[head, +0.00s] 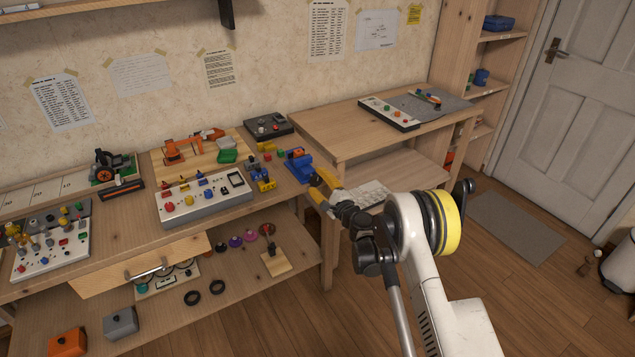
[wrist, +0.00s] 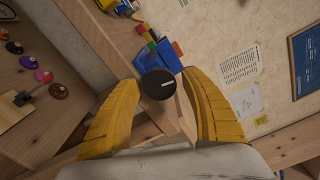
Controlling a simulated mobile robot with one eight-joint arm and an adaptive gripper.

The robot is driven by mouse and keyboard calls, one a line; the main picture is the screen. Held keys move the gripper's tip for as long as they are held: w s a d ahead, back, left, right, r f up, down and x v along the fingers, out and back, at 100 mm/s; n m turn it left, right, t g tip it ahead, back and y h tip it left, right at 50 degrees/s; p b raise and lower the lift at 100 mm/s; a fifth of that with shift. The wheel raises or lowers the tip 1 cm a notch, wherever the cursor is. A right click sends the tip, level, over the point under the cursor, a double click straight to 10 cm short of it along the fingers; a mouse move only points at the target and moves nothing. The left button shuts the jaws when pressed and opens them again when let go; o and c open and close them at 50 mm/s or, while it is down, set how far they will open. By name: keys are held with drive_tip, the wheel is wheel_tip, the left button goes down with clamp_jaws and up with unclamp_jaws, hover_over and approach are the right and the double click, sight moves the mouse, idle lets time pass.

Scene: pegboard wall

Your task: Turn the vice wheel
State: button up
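The vice (head: 299,165) is blue and stands at the right front corner of the workbench in the head view. In the wrist view my gripper (wrist: 160,80) is open, with one finger on each side of the wheel and visible gaps. In the head view the wheel is not clearly visible.
Small coloured blocks (head: 263,180) lie left of the vice, beside a white control panel (head: 205,200). A second table (head: 350,130) with a button panel (head: 389,114) stands behind to the right. An open drawer (head: 140,270) juts out at the left front.

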drive_tip(key=shift+d, duration=0.1)
drive_tip(key=v, duration=0.7)
drive_tip(key=shift+s, duration=0.2)
drive_tip(key=shift+d, duration=0.1)
